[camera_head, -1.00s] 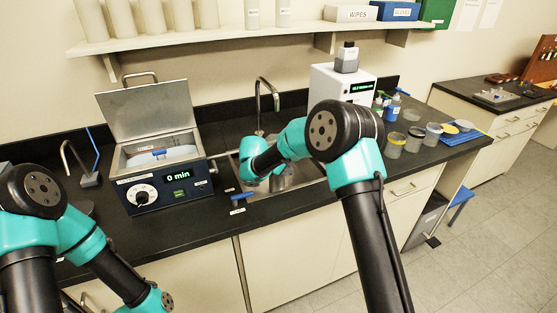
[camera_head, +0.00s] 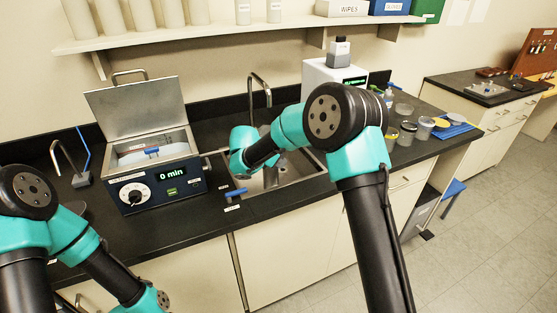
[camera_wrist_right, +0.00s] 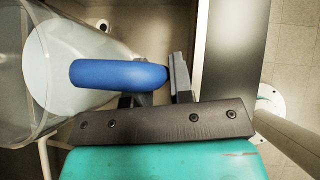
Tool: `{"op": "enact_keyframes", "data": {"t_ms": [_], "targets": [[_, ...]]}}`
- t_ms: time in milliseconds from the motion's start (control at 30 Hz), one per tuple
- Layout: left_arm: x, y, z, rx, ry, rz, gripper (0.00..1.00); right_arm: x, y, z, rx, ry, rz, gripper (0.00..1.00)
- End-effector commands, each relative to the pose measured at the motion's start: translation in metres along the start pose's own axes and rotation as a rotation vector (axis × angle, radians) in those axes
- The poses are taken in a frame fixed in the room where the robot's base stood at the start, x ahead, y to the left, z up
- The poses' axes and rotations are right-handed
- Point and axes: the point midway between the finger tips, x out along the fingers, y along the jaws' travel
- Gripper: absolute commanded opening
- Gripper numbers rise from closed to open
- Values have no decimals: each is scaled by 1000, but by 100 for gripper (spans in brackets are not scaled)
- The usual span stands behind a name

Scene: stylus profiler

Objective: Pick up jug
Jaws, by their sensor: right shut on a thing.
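The jug (camera_wrist_right: 40,70) is clear and see-through with a thick blue handle (camera_wrist_right: 115,73); it fills the left of the right wrist view and is cut off by the frame. My right gripper (camera_wrist_right: 160,85) is at the handle, its fingers shut on it, with the jug's body to the left. In the head view my right forearm reaches over the sink (camera_head: 312,178), and its wrist hides the gripper; I cannot make out the jug clearly there. My left arm is at the lower left, with its gripper out of frame.
A water bath (camera_head: 158,185) with a raised lid and a "0 min" display stands left of the sink. A faucet (camera_head: 252,95) rises behind it. A white instrument (camera_head: 335,78) and several small jars (camera_head: 407,133) stand to the right. A blue lever (camera_head: 236,192) is at the front.

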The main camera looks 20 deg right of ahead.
Motion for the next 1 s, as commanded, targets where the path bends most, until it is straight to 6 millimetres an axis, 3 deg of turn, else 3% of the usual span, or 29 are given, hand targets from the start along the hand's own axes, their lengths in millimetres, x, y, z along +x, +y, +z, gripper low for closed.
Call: {"op": "enact_keyframes", "data": {"t_ms": [500, 700, 1000], "targets": [[0, 0, 0, 0, 0, 0, 37, -55, -89, -38, 0, -1, 3, 0], [0, 0, 0, 0, 0, 0, 37, -65, -105, -46, 1, -1, 2, 0], [0, 0, 0, 0, 0, 0, 37, -67, -109, -48, 2, -1, 2, 0]]}}
